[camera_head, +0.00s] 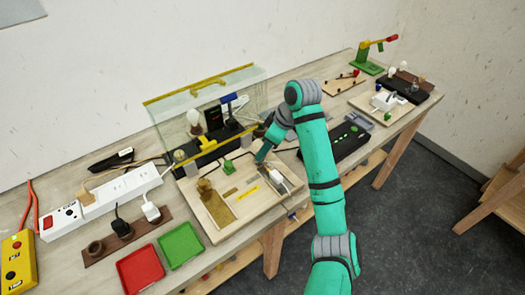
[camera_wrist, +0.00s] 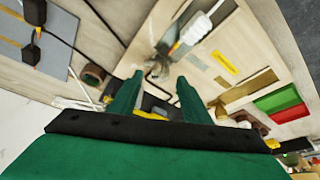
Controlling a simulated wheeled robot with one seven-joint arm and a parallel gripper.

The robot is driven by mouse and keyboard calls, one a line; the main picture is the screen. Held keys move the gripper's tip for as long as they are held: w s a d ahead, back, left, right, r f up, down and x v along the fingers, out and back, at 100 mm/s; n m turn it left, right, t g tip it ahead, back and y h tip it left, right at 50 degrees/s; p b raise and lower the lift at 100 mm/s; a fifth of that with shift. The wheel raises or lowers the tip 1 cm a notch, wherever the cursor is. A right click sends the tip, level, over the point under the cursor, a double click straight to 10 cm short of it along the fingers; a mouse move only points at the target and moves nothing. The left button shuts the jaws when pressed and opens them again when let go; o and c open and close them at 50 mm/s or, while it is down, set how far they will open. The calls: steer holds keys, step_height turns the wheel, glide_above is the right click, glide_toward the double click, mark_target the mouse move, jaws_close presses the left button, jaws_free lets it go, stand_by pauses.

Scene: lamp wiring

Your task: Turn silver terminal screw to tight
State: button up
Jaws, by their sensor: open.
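My gripper (camera_head: 263,153) is low over the back part of the wooden work board (camera_head: 222,219) in the head view. In the wrist view its two green fingers (camera_wrist: 157,84) are apart, with nothing held between them. A small silvery, blurred piece (camera_wrist: 157,69) lies just beyond and between the fingertips. I cannot tell whether it is the silver terminal screw or whether the fingers touch it. The screw cannot be made out for certain in the head view, and its tightness cannot be read.
A glass screen with a yellow top edge (camera_head: 199,83) stands behind the board. A green tray (camera_head: 180,245) and a red tray (camera_head: 140,270) lie at the front left. A white power strip (camera_head: 122,190) is at the left. A black box with green lights (camera_head: 335,143) is to the right.

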steer(key=shift+x, duration=1.3)
steer(key=shift+c, duration=0.5)
steer(key=c, duration=0.9)
steer(key=shift+c, duration=0.2)
